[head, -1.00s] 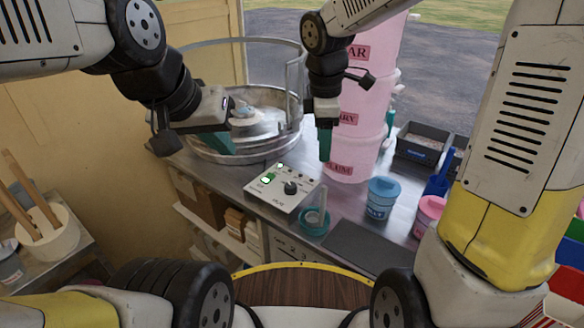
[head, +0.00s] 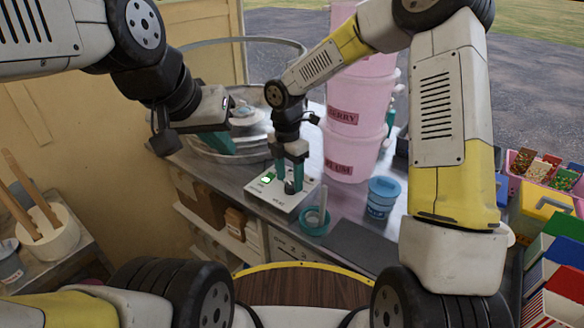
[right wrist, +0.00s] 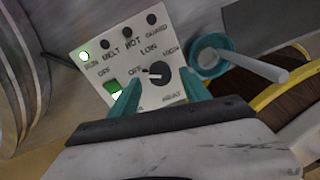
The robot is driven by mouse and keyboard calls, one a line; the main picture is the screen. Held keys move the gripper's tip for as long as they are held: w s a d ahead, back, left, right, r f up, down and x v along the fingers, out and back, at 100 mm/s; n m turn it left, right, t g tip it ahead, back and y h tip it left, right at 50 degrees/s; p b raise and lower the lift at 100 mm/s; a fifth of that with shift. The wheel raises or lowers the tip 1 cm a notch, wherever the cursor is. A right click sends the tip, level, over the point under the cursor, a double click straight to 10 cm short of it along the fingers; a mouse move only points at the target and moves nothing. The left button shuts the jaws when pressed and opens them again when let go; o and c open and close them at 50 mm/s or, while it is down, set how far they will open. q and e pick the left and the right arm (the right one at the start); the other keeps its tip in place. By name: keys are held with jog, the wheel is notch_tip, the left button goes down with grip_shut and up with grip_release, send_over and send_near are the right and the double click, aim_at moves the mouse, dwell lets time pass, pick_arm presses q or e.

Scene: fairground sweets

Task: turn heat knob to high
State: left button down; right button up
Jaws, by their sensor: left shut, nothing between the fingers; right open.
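The white control panel (head: 285,205) lies on the metal counter in front of the round metal pan. In the right wrist view its black heat knob (right wrist: 160,74) has a white pointer mark turned left, toward the OFF label; LOW is printed above and HIGH to the upper right. My right gripper (head: 289,186) is open over the panel, its teal fingers (right wrist: 158,88) on either side of the knob's near part. I cannot tell whether they touch it. My left gripper (head: 222,142) is shut and empty at the pan's near side.
A green lit switch (right wrist: 115,88) sits left of the knob. A teal cup (head: 314,222) with a tool in it stands close to the panel's right.

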jog(key=shift+f, duration=0.85)
grip_shut()
